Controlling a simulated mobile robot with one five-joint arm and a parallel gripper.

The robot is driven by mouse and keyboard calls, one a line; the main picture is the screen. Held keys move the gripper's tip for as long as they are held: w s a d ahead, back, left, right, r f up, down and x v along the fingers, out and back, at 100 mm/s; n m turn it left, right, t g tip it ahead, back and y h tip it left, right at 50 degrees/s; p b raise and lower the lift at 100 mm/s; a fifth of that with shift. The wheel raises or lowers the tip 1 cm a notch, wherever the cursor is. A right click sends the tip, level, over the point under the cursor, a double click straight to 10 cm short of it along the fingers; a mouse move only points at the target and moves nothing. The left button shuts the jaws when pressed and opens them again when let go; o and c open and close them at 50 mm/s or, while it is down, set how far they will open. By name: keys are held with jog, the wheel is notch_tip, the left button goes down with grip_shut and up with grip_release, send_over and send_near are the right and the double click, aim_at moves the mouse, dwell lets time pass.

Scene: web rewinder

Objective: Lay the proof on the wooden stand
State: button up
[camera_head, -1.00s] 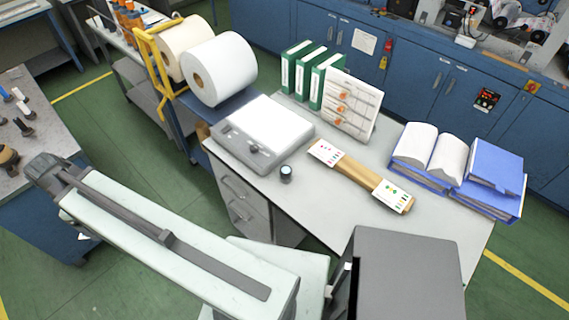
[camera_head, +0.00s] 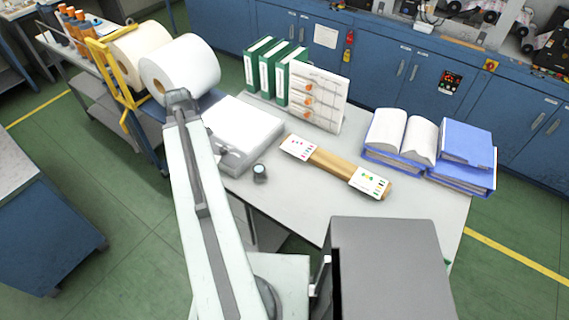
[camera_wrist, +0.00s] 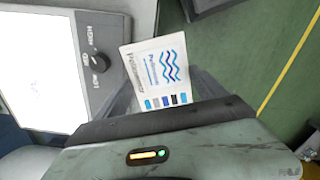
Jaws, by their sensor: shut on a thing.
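The proof, a white card with blue waves and a row of colour patches (camera_wrist: 158,62), is held in my gripper (camera_wrist: 163,93) in the wrist view. The gripper is shut on the card's near end. In the head view my arm hides the gripper and the card. The wooden stand (camera_head: 332,163) is a long strip on the grey table, right of my arm's end. One white card (camera_head: 299,148) lies at its left end and another (camera_head: 370,182) at its right end. The bare wood shows between them.
A light box (camera_head: 242,127) with a knob is close to my arm's end. A small round dark object (camera_head: 260,172) stands in front of it. Green binders (camera_head: 264,70), a display board (camera_head: 318,97), an open book (camera_head: 402,133) and blue binders (camera_head: 466,147) stand around the stand.

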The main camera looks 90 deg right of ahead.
jog(key=s+d+f+m+b, duration=0.1)
jog(key=s+d+m, duration=0.1)
jog(key=s, duration=1.3)
jog(key=s+d+f+m+b, duration=0.1)
jog(key=s+d+m, duration=0.1)
jog(key=s, duration=1.3)
jog(key=shift+s+f, duration=0.2)
jog(key=shift+f, duration=0.15)
